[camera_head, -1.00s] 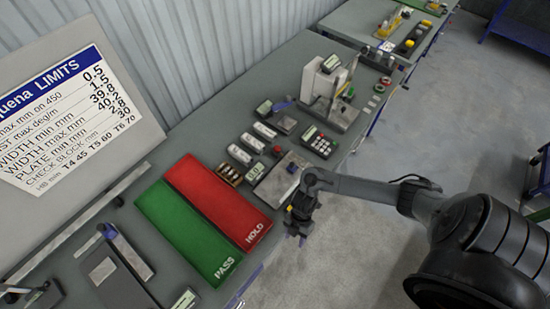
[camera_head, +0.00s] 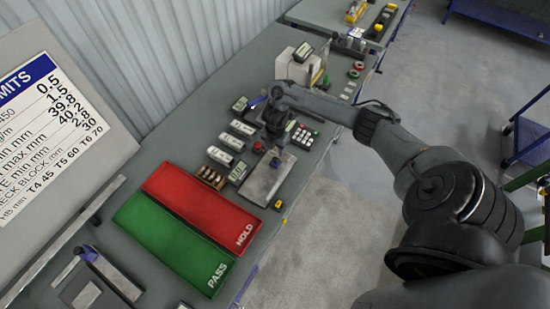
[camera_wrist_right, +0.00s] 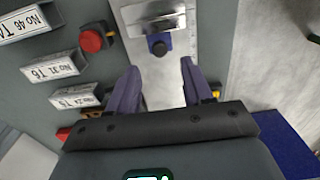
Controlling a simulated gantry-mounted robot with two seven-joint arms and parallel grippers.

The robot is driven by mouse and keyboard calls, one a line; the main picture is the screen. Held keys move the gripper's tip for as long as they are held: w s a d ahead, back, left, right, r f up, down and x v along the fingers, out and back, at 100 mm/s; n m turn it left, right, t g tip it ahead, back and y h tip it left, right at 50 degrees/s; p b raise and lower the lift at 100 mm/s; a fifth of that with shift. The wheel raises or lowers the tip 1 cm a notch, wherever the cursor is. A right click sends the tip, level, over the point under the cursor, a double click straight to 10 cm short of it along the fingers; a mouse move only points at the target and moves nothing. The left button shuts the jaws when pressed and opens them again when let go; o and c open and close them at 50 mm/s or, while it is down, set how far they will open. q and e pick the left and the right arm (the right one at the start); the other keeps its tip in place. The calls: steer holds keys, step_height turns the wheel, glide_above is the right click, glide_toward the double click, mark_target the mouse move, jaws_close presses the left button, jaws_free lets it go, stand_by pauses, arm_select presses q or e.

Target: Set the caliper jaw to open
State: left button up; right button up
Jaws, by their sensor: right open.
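A flat metal device, which I take to be the caliper (camera_head: 262,187), lies on the table right of the red HOLD panel. In the right wrist view, it shows a bright plate (camera_wrist_right: 183,62) with a silver raised piece across it and a dark knob (camera_wrist_right: 157,46) on a blue block. The jaw's setting cannot be read. My right gripper (camera_head: 275,160) is above the far end of the device. In the wrist view its two fingers (camera_wrist_right: 158,84) are apart and empty, one on each side below the knob, not visibly touching it. My left gripper is not in view.
A red button (camera_wrist_right: 92,41) and several labelled white blocks (camera_wrist_right: 50,66) stand left of the plate. The red HOLD panel (camera_head: 200,204) and green PASS panel (camera_head: 170,240) lie nearer.

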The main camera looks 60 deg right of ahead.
mark_target(275, 159)
steer(key=shift+f, duration=2.9)
steer(key=shift+c, duration=0.3)
jaws_close()
